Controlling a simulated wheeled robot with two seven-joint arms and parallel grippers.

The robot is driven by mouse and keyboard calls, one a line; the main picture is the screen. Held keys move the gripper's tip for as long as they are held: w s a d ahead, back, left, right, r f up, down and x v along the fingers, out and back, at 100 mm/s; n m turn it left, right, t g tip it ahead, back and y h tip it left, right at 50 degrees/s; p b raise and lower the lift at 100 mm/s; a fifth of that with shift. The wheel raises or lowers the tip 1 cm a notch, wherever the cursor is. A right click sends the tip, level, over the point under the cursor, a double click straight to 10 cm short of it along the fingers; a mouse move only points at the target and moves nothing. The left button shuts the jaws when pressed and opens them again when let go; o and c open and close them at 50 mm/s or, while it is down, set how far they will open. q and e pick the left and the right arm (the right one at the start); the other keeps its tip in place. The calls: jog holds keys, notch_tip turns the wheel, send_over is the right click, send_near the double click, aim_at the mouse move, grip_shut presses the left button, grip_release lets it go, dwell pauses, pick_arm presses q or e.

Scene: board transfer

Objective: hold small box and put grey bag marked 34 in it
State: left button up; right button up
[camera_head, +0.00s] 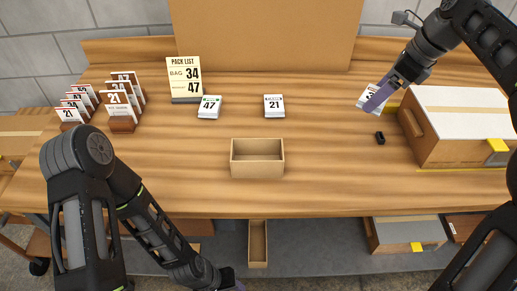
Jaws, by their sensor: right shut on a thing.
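The small box (257,171), open-topped and light brown, stands empty near the middle of the table's front. My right gripper (380,96) is at the right rear, shut on a pale bag (367,94). A "3" shows on the bag; my purple finger hides the rest of its number. The bag is well apart from the small box, to its right and farther back. My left arm reaches across the lower left, and only a bit of my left gripper (236,287) shows at the bottom edge, below and in front of the table; its jaws cannot be made out.
A pack list sign (185,80) reads bag 34 and 47. Bags marked 47 (209,107) and 21 (274,106) stand on the table. Several numbered cards stand at left. A large box (455,125) and a small black object (380,138) are at right.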

pick_arm(q)
notch_tip(320, 180, up, 15)
jog(key=s+p, duration=0.1)
jog(key=p, duration=1.2)
jog(key=shift+a, duration=0.35)
jog(key=shift+o, duration=0.4)
